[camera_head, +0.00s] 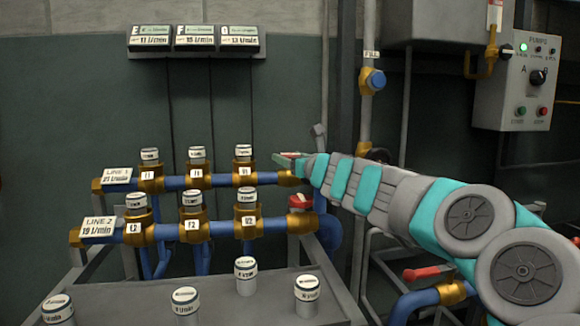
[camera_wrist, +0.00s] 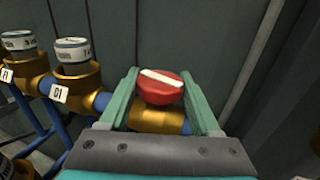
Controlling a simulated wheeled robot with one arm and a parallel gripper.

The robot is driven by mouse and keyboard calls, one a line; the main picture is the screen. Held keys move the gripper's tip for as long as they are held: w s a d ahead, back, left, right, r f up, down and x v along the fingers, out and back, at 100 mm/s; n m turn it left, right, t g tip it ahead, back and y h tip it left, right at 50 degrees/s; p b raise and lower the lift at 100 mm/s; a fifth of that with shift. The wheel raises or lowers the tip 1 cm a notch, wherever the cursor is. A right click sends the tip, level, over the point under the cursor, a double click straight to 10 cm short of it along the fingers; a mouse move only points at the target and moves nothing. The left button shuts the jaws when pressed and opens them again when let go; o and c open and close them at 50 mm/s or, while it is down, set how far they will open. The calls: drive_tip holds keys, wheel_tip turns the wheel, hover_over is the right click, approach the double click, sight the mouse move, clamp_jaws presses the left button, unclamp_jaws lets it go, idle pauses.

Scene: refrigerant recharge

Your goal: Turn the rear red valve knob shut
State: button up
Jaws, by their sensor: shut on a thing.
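The rear red valve knob (camera_wrist: 161,92) is round with a white bar across its top, above a brass valve body (camera_wrist: 158,120) at the end of the rear blue pipe. In the wrist view the bar runs nearly left to right, dipping slightly to the right. My gripper (camera_wrist: 160,78) has a green finger on each side of the knob and is shut on it. In the head view my gripper (camera_head: 288,158) reaches in from the right at the end of the LINE 1 pipe (camera_head: 222,181) and hides most of the knob.
A second red knob (camera_head: 300,201) sits on the front LINE 2 pipe (camera_head: 222,228), just below my gripper. Several white-capped brass fittings stand left along both pipes. A vertical pipe (camera_head: 365,120) with a blue knob (camera_head: 375,80) rises behind my arm. A control box (camera_head: 516,85) hangs upper right.

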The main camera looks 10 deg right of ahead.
drive_tip(key=m+h+b, duration=0.1)
drive_tip(key=h+b, duration=0.1)
drive_tip(key=m+h+b, duration=0.1)
drive_tip(key=h, duration=0.1)
drive_tip(key=shift+a+f+m+t+b, duration=0.1)
drive_tip(key=shift+f+m+t+b, duration=0.2)
drive_tip(key=shift+t+b, duration=0.1)
drive_tip(key=m+h+b, duration=0.2)
drive_tip(key=h, duration=0.1)
drive_tip(key=shift+b, duration=0.3)
drive_tip(key=m+h+b, duration=0.1)
drive_tip(key=m+h, duration=0.1)
drive_tip(key=h, duration=0.1)
drive_tip(key=shift+r+g, duration=0.15)
drive_tip(key=shift+g, duration=0.25)
drive_tip(key=shift+r+m+g+h+b, duration=0.15)
drive_tip(key=shift+m+g+h+b, duration=0.3)
drive_tip(key=shift+m+h, duration=0.7)
drive_tip(key=shift+h, duration=0.55)
drive_tip(key=shift+r, duration=0.1)
drive_tip(key=o, duration=1.4)
drive_tip(key=shift+b+v, duration=0.4)
drive_tip(key=shift+v, duration=3.45)
